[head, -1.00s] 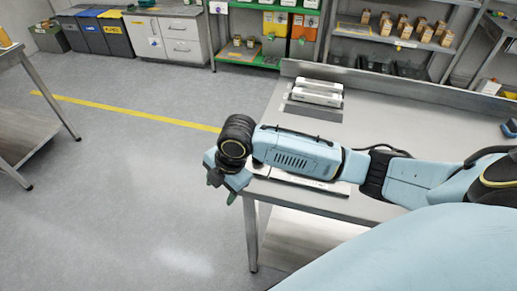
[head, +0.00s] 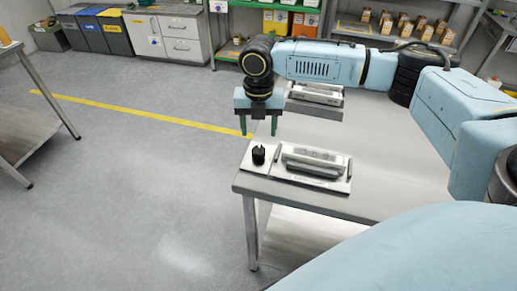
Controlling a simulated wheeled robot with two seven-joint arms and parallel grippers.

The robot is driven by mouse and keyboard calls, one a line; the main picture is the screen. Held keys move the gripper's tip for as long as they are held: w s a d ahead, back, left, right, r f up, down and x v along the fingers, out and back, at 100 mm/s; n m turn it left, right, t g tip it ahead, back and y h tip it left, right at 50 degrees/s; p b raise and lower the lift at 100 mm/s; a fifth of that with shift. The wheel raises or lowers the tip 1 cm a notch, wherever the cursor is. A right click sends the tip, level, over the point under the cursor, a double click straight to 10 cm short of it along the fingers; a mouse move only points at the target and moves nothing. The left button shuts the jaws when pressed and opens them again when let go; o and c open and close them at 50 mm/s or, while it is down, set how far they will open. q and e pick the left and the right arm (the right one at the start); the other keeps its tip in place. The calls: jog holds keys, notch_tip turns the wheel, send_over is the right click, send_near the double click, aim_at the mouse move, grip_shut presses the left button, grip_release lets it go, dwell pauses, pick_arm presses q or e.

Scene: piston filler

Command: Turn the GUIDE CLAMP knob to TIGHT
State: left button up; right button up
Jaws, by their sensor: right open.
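A small black knob (head: 258,155) stands on a light plate (head: 257,168) at the near left corner of the steel table. Its label and setting are too small to read. My right gripper (head: 259,133) hangs fingers down above and beyond the knob in the picture, open and empty, apart from the knob. My left gripper is not in view.
A metal guide piece on a white plate (head: 343,186) lies just right of the knob. A second guide piece (head: 318,95) lies farther back on the table (head: 375,155), partly behind my right arm. Shelves with boxes stand behind.

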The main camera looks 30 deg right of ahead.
aim_at(259, 150)
notch_tip(259, 150, down, 8)
jog(key=shift+f+b, duration=0.2)
jog(key=shift+b, duration=0.25)
jog(key=c, duration=1)
